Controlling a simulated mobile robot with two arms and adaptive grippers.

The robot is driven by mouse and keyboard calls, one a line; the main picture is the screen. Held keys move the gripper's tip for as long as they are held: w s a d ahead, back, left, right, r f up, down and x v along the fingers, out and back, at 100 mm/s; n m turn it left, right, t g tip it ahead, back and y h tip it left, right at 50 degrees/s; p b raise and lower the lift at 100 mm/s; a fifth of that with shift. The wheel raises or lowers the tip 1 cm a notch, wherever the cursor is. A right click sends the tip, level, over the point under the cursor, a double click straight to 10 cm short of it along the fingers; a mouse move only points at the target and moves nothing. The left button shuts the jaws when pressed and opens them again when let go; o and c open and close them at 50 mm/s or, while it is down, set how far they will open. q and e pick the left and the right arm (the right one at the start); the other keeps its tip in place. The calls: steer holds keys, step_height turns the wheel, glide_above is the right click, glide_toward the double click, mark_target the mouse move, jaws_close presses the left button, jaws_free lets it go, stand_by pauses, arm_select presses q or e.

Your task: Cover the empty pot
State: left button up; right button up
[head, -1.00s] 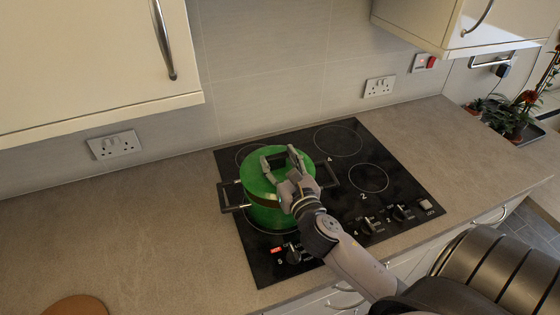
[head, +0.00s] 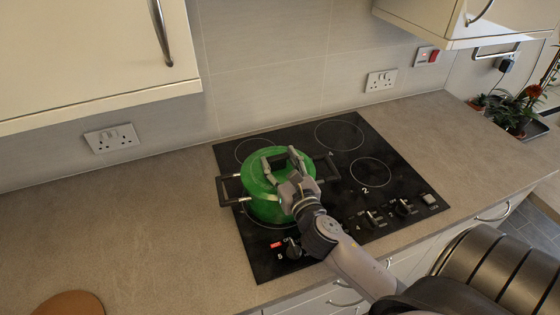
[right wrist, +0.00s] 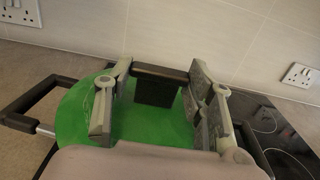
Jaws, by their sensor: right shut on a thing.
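The green pot (head: 268,213) stands on the front left part of the black hob, with dark loop handles at its left and right. The green lid (head: 253,178) lies over the pot's mouth and looks seated or very nearly so; any small gap is hard to tell. My right gripper (head: 282,160) is shut on the lid's dark handle from above. In the right wrist view, the fingers (right wrist: 160,75) stand on both sides of the dark handle, with the green lid (right wrist: 78,115) beneath. My left gripper is not in view.
The hob (head: 400,185) has bare rings behind and right of the pot, and knobs along its front. A round brown board (head: 70,304) lies at the counter's lower left. Wall cabinets (head: 90,60) hang above. Potted plants (head: 512,110) stand far right.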

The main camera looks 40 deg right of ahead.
steer(key=shift+f, duration=0.15)
steer(key=o, duration=1.6)
steer(key=shift+o, duration=0.4)
steer(key=shift+s+f, duration=0.1)
steer(key=v, duration=1.2)
